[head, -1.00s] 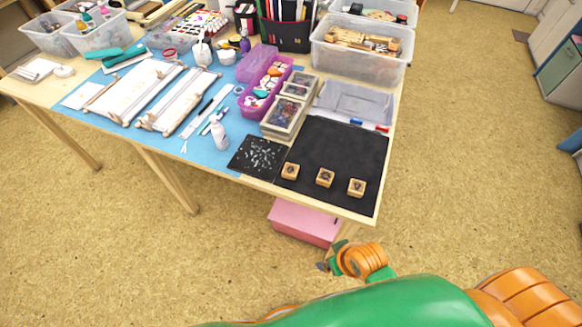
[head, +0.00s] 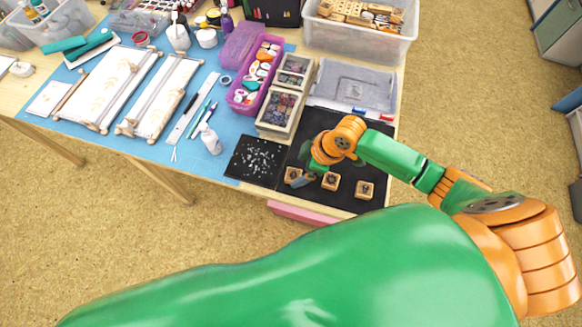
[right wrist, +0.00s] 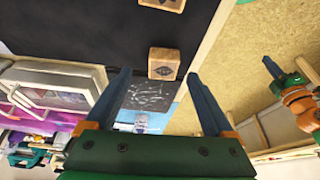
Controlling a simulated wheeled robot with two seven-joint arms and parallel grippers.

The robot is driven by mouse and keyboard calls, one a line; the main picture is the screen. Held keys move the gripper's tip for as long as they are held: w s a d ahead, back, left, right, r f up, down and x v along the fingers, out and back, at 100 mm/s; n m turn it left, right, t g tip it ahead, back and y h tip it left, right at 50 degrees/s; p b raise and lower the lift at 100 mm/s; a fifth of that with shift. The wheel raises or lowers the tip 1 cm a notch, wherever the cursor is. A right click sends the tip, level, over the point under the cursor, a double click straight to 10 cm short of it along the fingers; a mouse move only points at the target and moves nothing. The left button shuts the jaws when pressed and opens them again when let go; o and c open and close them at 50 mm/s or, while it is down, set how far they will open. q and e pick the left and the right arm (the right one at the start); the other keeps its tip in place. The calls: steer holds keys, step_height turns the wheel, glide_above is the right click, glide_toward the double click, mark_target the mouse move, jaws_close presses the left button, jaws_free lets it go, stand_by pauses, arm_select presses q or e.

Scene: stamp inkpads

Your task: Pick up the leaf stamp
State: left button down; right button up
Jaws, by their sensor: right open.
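Three small wooden block stamps stand in a row on the black mat (head: 312,130): a left one (head: 293,175), a middle one (head: 330,181) and a right one (head: 364,190). In the head view their top marks are too small to read. My right gripper (head: 304,180) is low over the mat by the left and middle stamps. In the right wrist view, the open right gripper (right wrist: 160,95) has one stamp (right wrist: 164,63) with a dark pointed-oval, leaf-like mark between its fingertips, apart from both. Another stamp (right wrist: 160,4) is cut off at the top. My left gripper (right wrist: 273,68) shows small at the right; its jaws are unclear.
A black speckled sheet (head: 257,161) lies left of the mat. Stacked boxes (head: 279,113), a purple tray (head: 240,104) and a clear tray (head: 342,85) stand behind. A white bottle (head: 211,140) stands on the blue cover. The table's front edge is close to the stamps.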

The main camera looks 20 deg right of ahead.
mark_target(294, 175)
steer(key=shift+s+a+f, duration=0.45)
steer(key=shift+s+f, duration=0.05)
steer(key=shift+f, duration=0.25)
steer(key=shift+x, duration=0.9)
steer(key=shift+w+d+f, duration=0.1)
steer(key=shift+w+f, duration=0.1)
steer(key=shift+w, duration=0.45)
steer(key=c, duration=0.4)
steer(key=shift+s+r, duration=0.2)
steer(key=shift+s, duration=0.1)
steer(key=c, duration=0.7)
jaws_close()
arm_select(q)
steer(key=shift+s, duration=0.1)
arm_select(e)
steer(key=shift+w, duration=0.15)
